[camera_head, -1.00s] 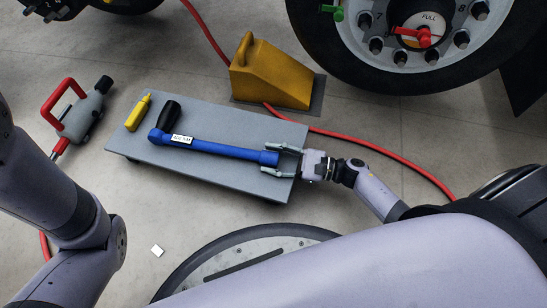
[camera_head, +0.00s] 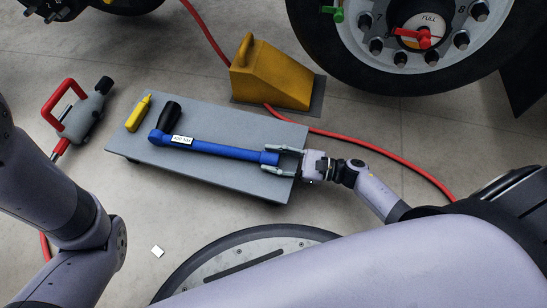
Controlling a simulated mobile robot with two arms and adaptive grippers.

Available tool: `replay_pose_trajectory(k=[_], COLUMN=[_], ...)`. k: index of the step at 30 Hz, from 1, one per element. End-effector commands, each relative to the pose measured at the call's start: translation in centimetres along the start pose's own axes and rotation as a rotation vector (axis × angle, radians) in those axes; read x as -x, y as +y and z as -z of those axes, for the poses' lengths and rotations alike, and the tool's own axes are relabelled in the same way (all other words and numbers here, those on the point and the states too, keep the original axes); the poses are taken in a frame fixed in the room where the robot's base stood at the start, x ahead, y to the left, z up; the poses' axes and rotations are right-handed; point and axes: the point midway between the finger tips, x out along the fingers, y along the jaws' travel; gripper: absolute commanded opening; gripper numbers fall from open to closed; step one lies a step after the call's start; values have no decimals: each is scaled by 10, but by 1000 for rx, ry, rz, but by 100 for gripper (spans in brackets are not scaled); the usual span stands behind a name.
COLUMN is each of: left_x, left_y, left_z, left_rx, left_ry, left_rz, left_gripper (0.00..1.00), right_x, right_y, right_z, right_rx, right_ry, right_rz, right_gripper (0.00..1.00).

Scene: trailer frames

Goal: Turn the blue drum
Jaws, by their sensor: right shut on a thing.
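A blue wrench-like tool with a black handle (camera_head: 169,117) lies on a grey board. Its blue shaft (camera_head: 220,149) carries a small white label (camera_head: 182,140), too small to read surely. The blue drum (camera_head: 269,158) is the thicker collar at the shaft's right end. My right gripper (camera_head: 279,160) comes in from the right and is shut on the blue drum, one finger on each side. My left arm shows at the left edge, but its gripper is out of view.
The grey board (camera_head: 225,184) also bears a yellow marker-like stick (camera_head: 139,112). A yellow wheel chock (camera_head: 272,77) and a red hose (camera_head: 390,155) lie behind it. A red-handled grey tool (camera_head: 83,113) is at left. A large wheel (camera_head: 352,70) stands at upper right.

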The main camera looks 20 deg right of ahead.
Motion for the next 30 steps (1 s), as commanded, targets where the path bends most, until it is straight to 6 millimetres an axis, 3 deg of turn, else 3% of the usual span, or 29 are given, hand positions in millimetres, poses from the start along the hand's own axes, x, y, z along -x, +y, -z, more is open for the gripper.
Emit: replay_pose_trajectory(k=[4,5,9,20,23,30], left_x=[0,0,0,0,0,0], left_y=[0,0,0,-1,-1,0], left_z=[0,0,0,0,0,0], left_rx=[0,0,0,1,0,0], left_ry=[0,0,0,-2,-1,0], left_rz=[0,0,0,4,3,1], left_gripper=[40,40,40,40,40,40], right_x=[0,0,0,6,19,70], right_y=[0,0,0,1,0,0], right_z=[1,1,1,1,1,2], right_rx=[0,0,1,2,3,1], right_ry=[1,2,1,3,5,5], right_rz=[0,0,0,-1,-1,0], right_gripper=[6,35,43,43,43,43])
